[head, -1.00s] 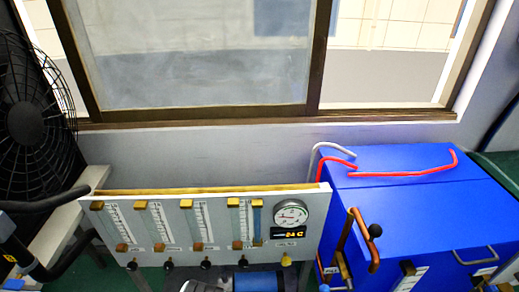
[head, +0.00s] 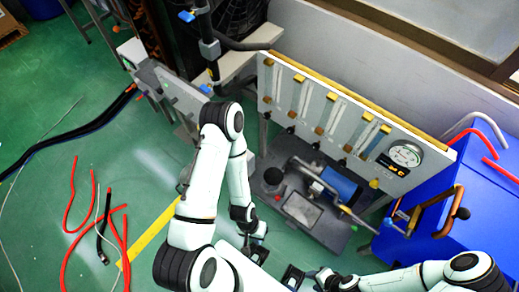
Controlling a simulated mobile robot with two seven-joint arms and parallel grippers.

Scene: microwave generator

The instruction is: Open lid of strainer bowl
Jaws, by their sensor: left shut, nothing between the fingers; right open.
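I cannot tell for sure which part is the strainer bowl or its lid. A dark round cap (head: 273,177) stands on the grey pump unit (head: 322,237) below the gauge panel and may be part of it. My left gripper (head: 254,249) hangs at the end of the bent white arm, in front of the pump unit and apart from the cap. It is shut and empty. My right gripper (head: 300,279) is at the bottom edge, its arm coming in from the right. It is open and empty.
A white panel (head: 348,127) with flow tubes and a gauge stands behind the pump. A blue cabinet (head: 480,220) with a copper pipe is at right. A black fan is at the back. Red hoses (head: 92,235) lie on the green floor at left.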

